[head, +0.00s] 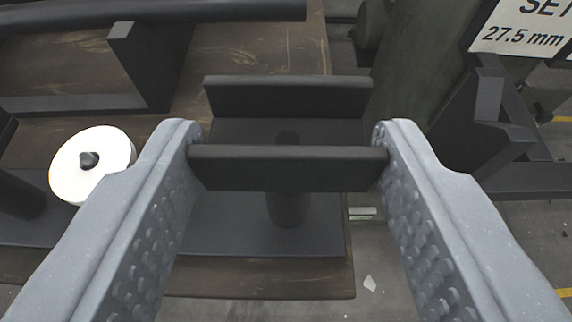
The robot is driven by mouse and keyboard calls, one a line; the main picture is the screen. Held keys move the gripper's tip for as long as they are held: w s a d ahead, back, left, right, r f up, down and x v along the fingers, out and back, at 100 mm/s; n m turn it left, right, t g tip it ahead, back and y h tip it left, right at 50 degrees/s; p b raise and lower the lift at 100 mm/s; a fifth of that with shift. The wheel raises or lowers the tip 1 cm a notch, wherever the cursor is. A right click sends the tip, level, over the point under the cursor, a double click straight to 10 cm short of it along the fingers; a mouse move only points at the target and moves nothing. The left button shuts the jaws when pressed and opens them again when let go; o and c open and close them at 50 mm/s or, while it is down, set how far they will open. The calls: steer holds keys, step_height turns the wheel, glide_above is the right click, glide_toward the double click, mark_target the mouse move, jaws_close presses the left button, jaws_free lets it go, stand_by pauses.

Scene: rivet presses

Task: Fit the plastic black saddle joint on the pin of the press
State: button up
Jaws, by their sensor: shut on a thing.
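The black saddle joint (290,168) is a dark channel with two upright walls and a floor between them. A small dark round spot, hole or peg tip, shows in its floor. My gripper (288,150) is shut on it, with one finger at each end of its near wall. A dark post (288,208) on a flat dark base plate (225,235) shows below it. I cannot tell whether the saddle joint rests on that post or is clear of it. I cannot make out the press pin in this view.
A white disc (112,157) with a dark peg tip at its middle is left of my gripper. A dark angled bracket (140,65) and a long bar stand behind on the brown worn table (250,50). Right are a green machine body (415,60), a "27.5 mm" sign (520,38) and dark metal parts (480,125).

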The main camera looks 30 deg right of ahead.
steer(key=f+v, duration=0.2)
steer(key=v, duration=1.4)
steer(key=shift+s+a, duration=0.35)
steer(key=shift+s, duration=0.2)
steer(key=w+a+f+n+y+p, duration=0.2)
steer(key=w+a, duration=0.4)
steer(key=a, duration=0.3)
steer(key=w+a+f+n+t+y+p, duration=0.1)
steer(key=w+a+f+n+y+p, duration=0.1)
steer(key=w+a+p, duration=0.2)
steer(key=w+a+f+n+t+y+p, duration=0.1)
steer(key=w+a+f+n+y+p, duration=0.1)
steer(key=w+a, duration=0.7)
steer(key=a+f+y+p, duration=0.1)
steer(key=a, duration=0.5)
steer(key=shift+w+a, duration=0.3)
steer(key=shift+w, duration=0.1)
